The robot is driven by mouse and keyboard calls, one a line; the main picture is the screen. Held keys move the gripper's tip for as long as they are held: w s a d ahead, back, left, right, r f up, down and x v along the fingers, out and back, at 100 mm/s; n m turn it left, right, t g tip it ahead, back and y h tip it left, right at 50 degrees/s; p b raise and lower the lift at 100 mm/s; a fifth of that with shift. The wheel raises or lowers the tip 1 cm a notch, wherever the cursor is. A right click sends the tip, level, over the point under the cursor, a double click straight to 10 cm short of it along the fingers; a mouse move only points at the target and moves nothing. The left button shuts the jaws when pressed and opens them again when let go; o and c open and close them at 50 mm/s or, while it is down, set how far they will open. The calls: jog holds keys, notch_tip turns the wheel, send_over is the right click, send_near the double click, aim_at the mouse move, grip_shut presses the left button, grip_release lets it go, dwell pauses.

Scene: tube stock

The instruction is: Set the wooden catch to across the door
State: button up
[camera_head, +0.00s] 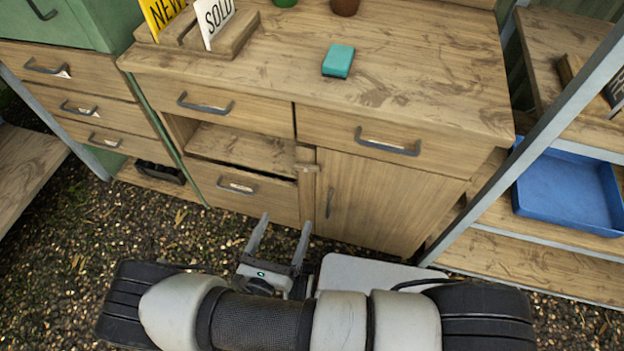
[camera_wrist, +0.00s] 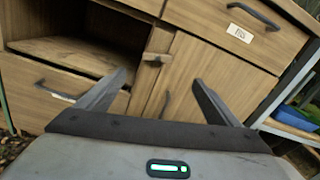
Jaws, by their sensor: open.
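The wooden catch (camera_head: 307,167) is a small block on the narrow post between the open compartment and the cabinet door (camera_head: 375,203). It also shows in the wrist view (camera_wrist: 154,59), lying roughly level across the post, with its right end near the door's left edge. I cannot tell whether it overlaps the door. The door looks shut, with a dark upright handle (camera_head: 329,202). My gripper (camera_head: 285,223) is open and empty, in front of and below the catch, apart from it. In the wrist view the catch shows beyond and between the fingertips (camera_wrist: 160,78).
Drawers with dark handles (camera_head: 388,142) flank the compartment (camera_head: 243,147). A teal block (camera_head: 338,61) and a card holder (camera_head: 230,40) sit on the worktop. At right, a metal shelf upright (camera_head: 535,110) and a blue tray (camera_head: 565,185) stand close by. Gravel covers the ground.

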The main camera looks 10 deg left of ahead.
jog(key=b, duration=0.2)
send_near(306, 170)
jog(key=shift+n, duration=0.3)
jog(key=w, duration=0.7)
jog(key=shift+w+d, duration=0.35)
jog(key=shift+d, duration=0.05)
jog(key=c, duration=1)
jog(key=m, duration=0.3)
jog(key=shift+p, duration=0.4)
jog(key=shift+c, duration=0.2)
jog(key=o, duration=1)
